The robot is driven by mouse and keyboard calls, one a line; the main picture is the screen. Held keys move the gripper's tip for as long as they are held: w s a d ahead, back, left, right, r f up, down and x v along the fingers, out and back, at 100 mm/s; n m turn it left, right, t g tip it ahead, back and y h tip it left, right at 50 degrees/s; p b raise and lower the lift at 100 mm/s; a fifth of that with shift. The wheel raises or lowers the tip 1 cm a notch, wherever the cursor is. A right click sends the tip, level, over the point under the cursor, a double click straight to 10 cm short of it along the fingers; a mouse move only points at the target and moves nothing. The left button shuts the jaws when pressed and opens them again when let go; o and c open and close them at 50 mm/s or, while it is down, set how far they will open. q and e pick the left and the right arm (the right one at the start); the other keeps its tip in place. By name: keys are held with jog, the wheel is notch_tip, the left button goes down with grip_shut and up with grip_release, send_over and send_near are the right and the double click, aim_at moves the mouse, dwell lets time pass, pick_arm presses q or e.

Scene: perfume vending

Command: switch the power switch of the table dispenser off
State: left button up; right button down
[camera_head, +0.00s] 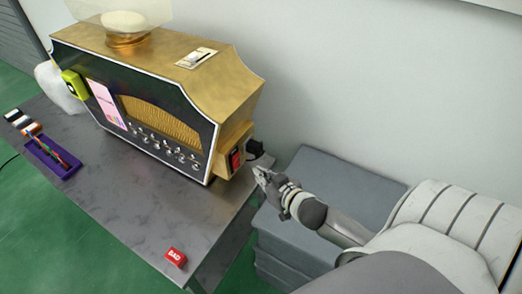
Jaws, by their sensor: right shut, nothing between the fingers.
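The table dispenser (165,98) is a gold box with a dark front panel, standing on a grey table. Its red power switch (236,160) is on the right side face, low down, next to a black plug or socket (254,149). Which way the switch is set is too small to tell. My right gripper (261,174) is shut and empty, just right of and slightly below the switch, near the table's right edge. A small gap seems to separate its tips from the switch. My left gripper is not in view.
A red block marked BAD (175,257) lies at the table's (135,215) front corner. A purple tray (50,158) with small items sits at the left. A grey box-like unit (335,185) stands right of the table, under my right arm. The table's front middle is clear.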

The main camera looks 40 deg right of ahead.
jog(key=shift+w+r+b+x, duration=0.15)
jog(key=shift+b+x, duration=0.45)
jog(key=shift+x, duration=0.9)
jog(key=shift+r+b+x, duration=0.3)
jog(key=shift+b+x, duration=0.35)
jog(key=shift+x, duration=0.85)
jog(key=shift+w+r+b+x, duration=0.15)
jog(key=shift+b+x, duration=0.45)
jog(key=shift+x, duration=0.9)
jog(key=shift+x, duration=0.95)
jog(key=shift+a+r, duration=0.1)
jog(key=shift+a, duration=0.1)
jog(key=shift+s+r+p, duration=0.25)
jog(key=shift+s+p, duration=0.1)
jog(key=shift+s, duration=0.35)
jog(key=p, duration=0.5)
send_near(237, 157)
jog(key=shift+s, duration=0.75)
jog(key=shift+d+f, duration=0.2)
jog(key=shift+d, duration=0.1)
